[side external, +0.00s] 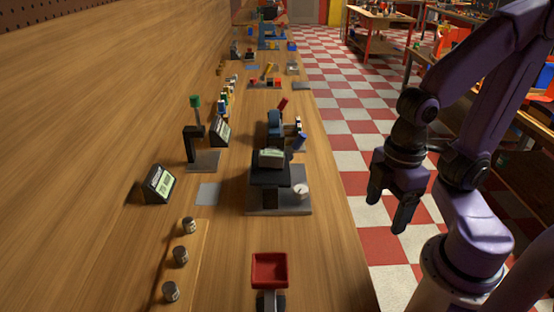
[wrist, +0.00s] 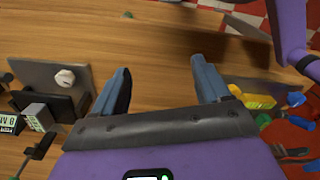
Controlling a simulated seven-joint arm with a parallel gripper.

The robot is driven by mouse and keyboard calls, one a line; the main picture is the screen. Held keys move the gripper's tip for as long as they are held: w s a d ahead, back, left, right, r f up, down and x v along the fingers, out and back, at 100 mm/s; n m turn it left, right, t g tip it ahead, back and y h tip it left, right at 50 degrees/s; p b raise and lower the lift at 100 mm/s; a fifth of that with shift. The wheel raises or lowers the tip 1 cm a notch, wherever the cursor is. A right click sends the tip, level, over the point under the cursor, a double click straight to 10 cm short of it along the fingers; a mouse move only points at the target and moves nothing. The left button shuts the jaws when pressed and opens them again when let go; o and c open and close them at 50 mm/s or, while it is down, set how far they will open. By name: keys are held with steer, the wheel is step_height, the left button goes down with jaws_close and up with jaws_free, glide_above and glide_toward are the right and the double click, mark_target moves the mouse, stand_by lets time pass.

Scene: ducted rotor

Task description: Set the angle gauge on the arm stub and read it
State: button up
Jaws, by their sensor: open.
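My gripper (side external: 388,212) hangs to the right of the workbench edge in the side view, fingers pointing down. In the wrist view its two fingers (wrist: 160,68) are wide apart, with only bare wood between them. A small grey box with a pale display (side external: 271,157), which looks like the angle gauge, sits on top of a dark block (side external: 270,177) on a grey plate with a white knob. The same box (wrist: 40,117) shows at the left of the wrist view, apart from my fingers. I cannot tell which part is the arm stub.
A red tray (side external: 270,268) stands at the near end of the bench (side external: 335,265). A tilted display (side external: 159,184), several small metal cylinders (side external: 180,255) and a black stand with a green top (side external: 195,140) are to the left. More fixtures line the bench farther back.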

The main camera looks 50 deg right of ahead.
steer(key=shift+o, duration=0.3)
stand_by(0.4)
steer(key=o, duration=0.4)
steer(key=shift+w, duration=0.1)
steer(key=w+r+m, duration=0.4)
steer(key=w+m, duration=0.1)
steer(key=w, duration=0.3)
steer(key=w+r+m, duration=0.3)
steer(key=w+m, duration=0.2)
steer(key=w, duration=0.4)
steer(key=w+r+m, duration=0.4)
steer(key=w+m, duration=0.2)
steer(key=w, duration=0.2)
steer(key=w+d+r+m, duration=0.3)
steer(key=w+d+m, duration=0.3)
steer(key=w, duration=0.2)
step_height(320, 180, down, 10)
steer(key=shift+w+a+t, duration=0.2)
steer(key=shift+a+t, duration=0.1)
